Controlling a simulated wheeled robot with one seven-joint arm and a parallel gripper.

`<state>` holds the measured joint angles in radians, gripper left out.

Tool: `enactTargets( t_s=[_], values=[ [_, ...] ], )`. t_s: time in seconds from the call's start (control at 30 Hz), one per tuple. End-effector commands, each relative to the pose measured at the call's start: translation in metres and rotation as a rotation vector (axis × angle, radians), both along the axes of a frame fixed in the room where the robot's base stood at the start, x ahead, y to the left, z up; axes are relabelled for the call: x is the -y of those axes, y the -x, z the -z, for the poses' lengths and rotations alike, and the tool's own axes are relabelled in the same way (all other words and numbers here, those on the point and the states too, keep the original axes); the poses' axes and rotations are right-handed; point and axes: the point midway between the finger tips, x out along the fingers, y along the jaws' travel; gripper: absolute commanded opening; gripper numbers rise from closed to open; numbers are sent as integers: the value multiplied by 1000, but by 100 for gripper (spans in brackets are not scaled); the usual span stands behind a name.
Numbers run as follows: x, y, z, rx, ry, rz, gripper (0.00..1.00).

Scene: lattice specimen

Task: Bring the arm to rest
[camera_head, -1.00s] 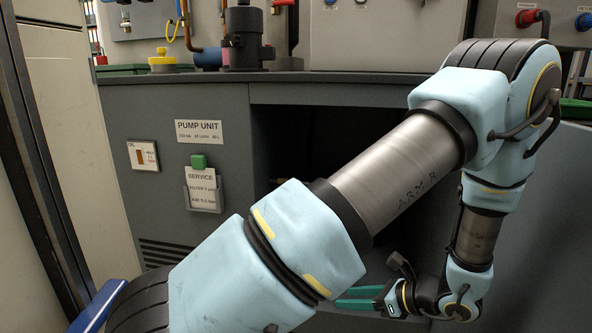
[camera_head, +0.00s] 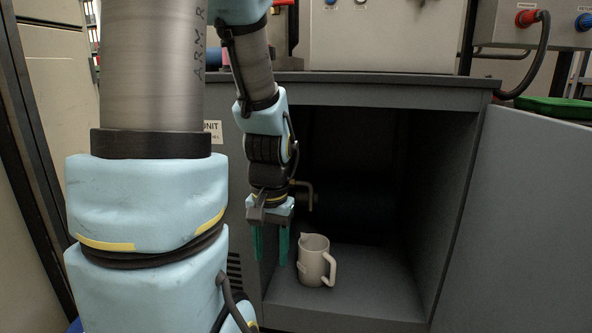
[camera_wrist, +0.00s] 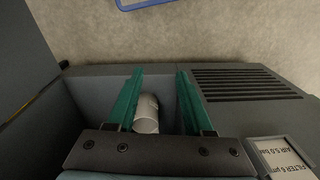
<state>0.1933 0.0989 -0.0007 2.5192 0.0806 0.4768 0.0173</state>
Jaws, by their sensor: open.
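My gripper (camera_head: 271,246) hangs with its green fingers pointing down in front of the open cabinet bay, at its left side. The fingers are apart with nothing held between them. In the wrist view the two fingers (camera_wrist: 160,100) are also spread, and part of the pale jug (camera_wrist: 147,114) shows in the gap between them, beyond the gripper. My arm fills the left of the head view and hides much of the cabinet front.
A cream jug (camera_head: 314,262) stands upright on the bay floor (camera_head: 350,303), just right of my gripper. A brass-coloured valve or pipe (camera_head: 303,188) sits behind my wrist. A grey worktop (camera_head: 390,80) runs above. A vent grille (camera_wrist: 245,82) is in the cabinet front.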

Motion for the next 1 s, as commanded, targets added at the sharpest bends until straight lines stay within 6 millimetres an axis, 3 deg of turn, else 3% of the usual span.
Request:
enactTargets(
  t_s=[0.13, 0.57, 1.0],
  values=[
    [-19, -2, -16, 91, 63, -190, 52],
    [-17, -2, -103, 85, 62, -181, 52],
    [-17, -2, -240, 84, 62, -180, 52]
  ],
)
